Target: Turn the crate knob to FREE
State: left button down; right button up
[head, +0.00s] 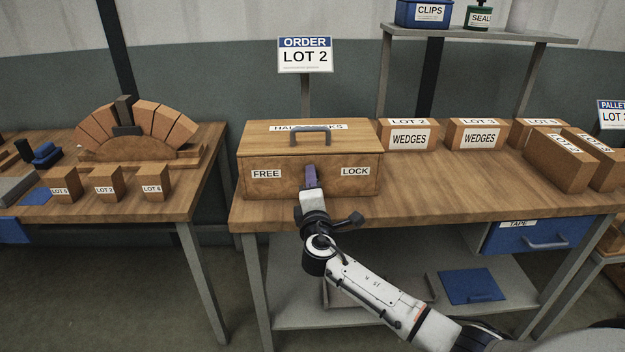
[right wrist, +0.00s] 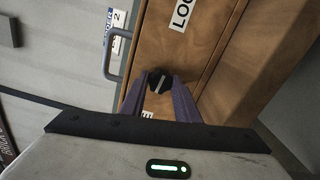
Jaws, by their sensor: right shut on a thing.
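The wooden crate (head: 262,184) stands on the middle bench, with a FREE label (head: 266,174) on the left of its front and a LOCK label (head: 355,171) on the right. My right gripper (head: 311,171) is at the front between the labels and hides the knob in the head view. In the right wrist view the black knob (right wrist: 160,81) sits between the purple fingertips, which are shut on it. A light line crosses the knob at a slant; I cannot tell which end is its pointer. My left gripper is not in view.
A grey handle (head: 311,130) stands up on the crate's closed lid. Boxes labelled WEDGES (head: 409,139) stand to the right of the crate. The bench front at right is clear. A left table (head: 140,205) holds a brick arch and labelled blocks.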

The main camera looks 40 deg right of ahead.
jog(key=shift+n, duration=0.3)
jog(key=o, duration=1.1)
jog(key=shift+c, duration=0.2)
jog(key=v, duration=1)
jog(key=shift+s+b, duration=0.2)
jog(key=shift+b, duration=0.1)
